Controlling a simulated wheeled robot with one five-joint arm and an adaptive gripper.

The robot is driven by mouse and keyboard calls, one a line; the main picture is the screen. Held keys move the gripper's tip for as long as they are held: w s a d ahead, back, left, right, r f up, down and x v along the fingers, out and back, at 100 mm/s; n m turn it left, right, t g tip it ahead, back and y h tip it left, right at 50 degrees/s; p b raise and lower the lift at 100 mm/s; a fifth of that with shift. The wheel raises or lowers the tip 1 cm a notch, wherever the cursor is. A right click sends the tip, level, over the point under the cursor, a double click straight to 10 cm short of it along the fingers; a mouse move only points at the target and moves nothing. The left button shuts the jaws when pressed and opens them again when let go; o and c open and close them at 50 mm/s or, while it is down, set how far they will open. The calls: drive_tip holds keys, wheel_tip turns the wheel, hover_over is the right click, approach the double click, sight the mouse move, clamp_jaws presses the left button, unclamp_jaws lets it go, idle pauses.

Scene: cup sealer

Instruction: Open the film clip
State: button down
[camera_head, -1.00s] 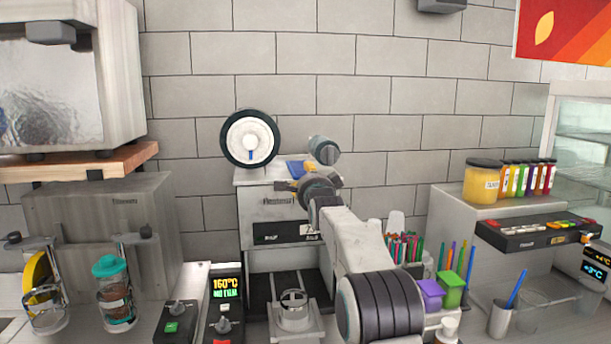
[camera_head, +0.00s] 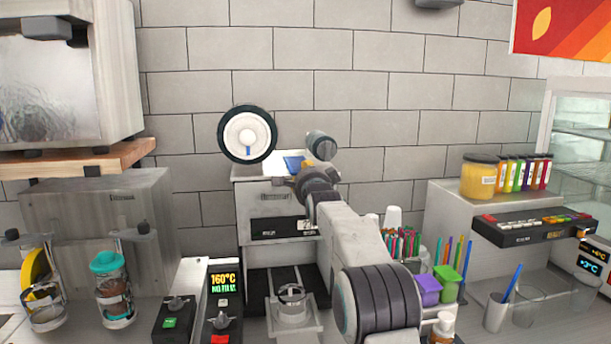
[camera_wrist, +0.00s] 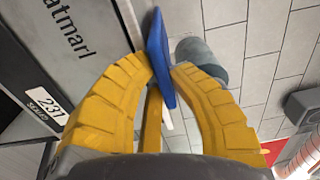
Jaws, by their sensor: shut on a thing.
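The film clip is a flat blue tab (camera_wrist: 160,60) between the two yellow fingers of my gripper (camera_wrist: 162,80) in the wrist view. The fingertips press on it from both sides. In the head view the blue clip (camera_head: 293,165) stands at the top of the cup sealer (camera_head: 268,198), just right of the film roll (camera_head: 247,135). My gripper (camera_head: 303,178) reaches it from the right and front. The fingers are small and partly hidden by my wrist there.
A grey cylinder (camera_wrist: 205,60) stands close behind the right finger; it also shows in the head view (camera_head: 321,145). A control box reading 160°C (camera_head: 222,290) sits front left. Straws and purple and green tubs (camera_head: 447,283) stand right of my arm.

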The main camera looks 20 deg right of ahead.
drive_tip(key=shift+n+b, duration=0.3)
drive_tip(key=shift+n, duration=0.1)
drive_tip(key=shift+r+n+b, duration=0.4)
drive_tip(key=shift+n+b, duration=0.1)
drive_tip(key=shift+n, duration=0.5)
drive_tip(key=n, duration=0.1)
drive_tip(key=r+n, duration=0.1)
drive_tip(key=n, duration=0.1)
drive_tip(key=shift+a+r+n, duration=0.1)
drive_tip(key=shift+r+n, duration=0.1)
drive_tip(key=shift+n, duration=0.1)
drive_tip(key=n, duration=0.2)
drive_tip(key=r+n+p, duration=0.1)
drive_tip(key=shift+a+n, duration=0.2)
drive_tip(key=shift+n, duration=0.2)
drive_tip(key=shift+w+a+r+n+p, duration=0.1)
drive_tip(key=shift+a+r+n+p, duration=0.15)
drive_tip(key=shift+n, duration=0.75)
drive_tip(key=shift+a+r+n+p, duration=0.15)
drive_tip(key=shift+r+n, duration=0.1)
drive_tip(key=shift+n, duration=0.75)
drive_tip(key=shift+r, duration=0.1)
drive_tip(key=c, duration=1.1)
unclamp_jaws()
drive_tip(key=shift+f, duration=0.2)
drive_tip(key=shift+c, duration=0.2)
